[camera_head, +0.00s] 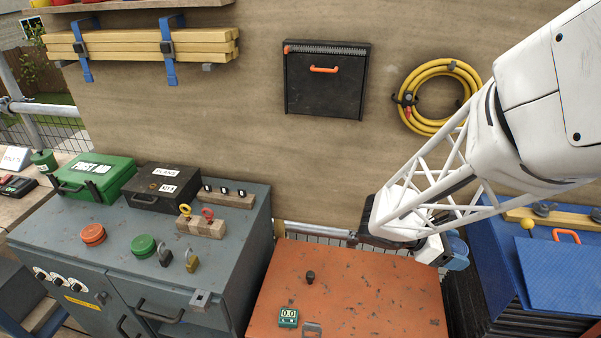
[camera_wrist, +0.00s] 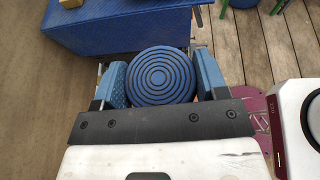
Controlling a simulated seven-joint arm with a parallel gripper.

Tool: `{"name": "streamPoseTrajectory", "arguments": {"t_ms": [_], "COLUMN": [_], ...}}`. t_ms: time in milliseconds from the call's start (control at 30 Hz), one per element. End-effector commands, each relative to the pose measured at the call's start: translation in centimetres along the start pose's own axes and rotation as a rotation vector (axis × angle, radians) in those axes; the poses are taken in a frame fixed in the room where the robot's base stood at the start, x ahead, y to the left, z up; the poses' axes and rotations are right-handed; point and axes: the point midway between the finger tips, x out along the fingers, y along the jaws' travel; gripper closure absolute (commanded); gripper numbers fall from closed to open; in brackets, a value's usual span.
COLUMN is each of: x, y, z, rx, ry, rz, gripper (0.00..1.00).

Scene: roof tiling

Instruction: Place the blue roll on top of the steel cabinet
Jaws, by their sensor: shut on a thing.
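The blue roll (camera_wrist: 160,75) shows in the wrist view as a round disc with dark concentric rings. It sits between the two blue finger pads of my gripper (camera_wrist: 161,68), which is shut on it. In the head view the roll cannot be told clearly from the blue parts at my gripper (camera_head: 452,252), by the right edge of the orange chest. The steel cabinet (camera_head: 222,262) is the worn grey one on the left. On its top are an orange roll (camera_head: 93,235), a green roll (camera_head: 143,246), padlocks (camera_head: 180,258) and a wooden block with shackles (camera_head: 201,228).
A green first aid case (camera_head: 93,177) and a black case (camera_head: 162,188) stand at the cabinet's back. The orange chest (camera_head: 345,285) lies between cabinet and gripper, bearing a small green gauge (camera_head: 288,317) and a black knob (camera_head: 310,277). A blue case (camera_head: 560,270) stands right.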

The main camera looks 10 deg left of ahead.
Motion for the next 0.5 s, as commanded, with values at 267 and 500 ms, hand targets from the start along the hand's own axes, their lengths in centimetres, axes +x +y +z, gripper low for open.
{"name": "streamPoseTrajectory", "arguments": {"t_ms": [267, 500], "x": [-2.0, -4.5], "y": [1.5, 4.1], "z": [1.4, 0.4], "rx": [-0.013, -0.041], "ry": [0.004, 0.011], "rz": [0.036, 0.106], "gripper": [0.59, 0.59]}}
